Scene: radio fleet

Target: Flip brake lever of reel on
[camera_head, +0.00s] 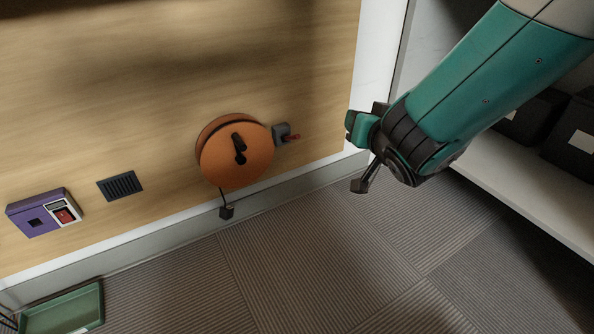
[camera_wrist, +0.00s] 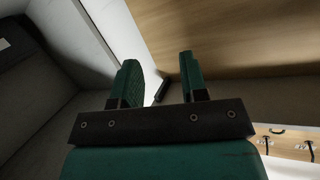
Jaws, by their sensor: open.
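The orange reel (camera_head: 236,152) is mounted on the wooden wall panel, with a dark crank handle on its face. Its brake lever (camera_head: 291,137) has a red tip and sticks out to the right from a small grey block (camera_head: 281,133) at the reel's right edge. My gripper (camera_head: 358,127) is in the air right of the lever, clearly apart from it. In the wrist view my gripper (camera_wrist: 160,76) shows two green fingers spread apart with nothing held between them. I cannot make out the reel or lever in the wrist view.
A purple box (camera_head: 45,211) with a red switch and a dark vent (camera_head: 120,186) are on the wall at left. A green tray (camera_head: 62,310) lies at lower left. A white shelf (camera_head: 520,185) with dark boxes stands at right. The carpeted floor between is clear.

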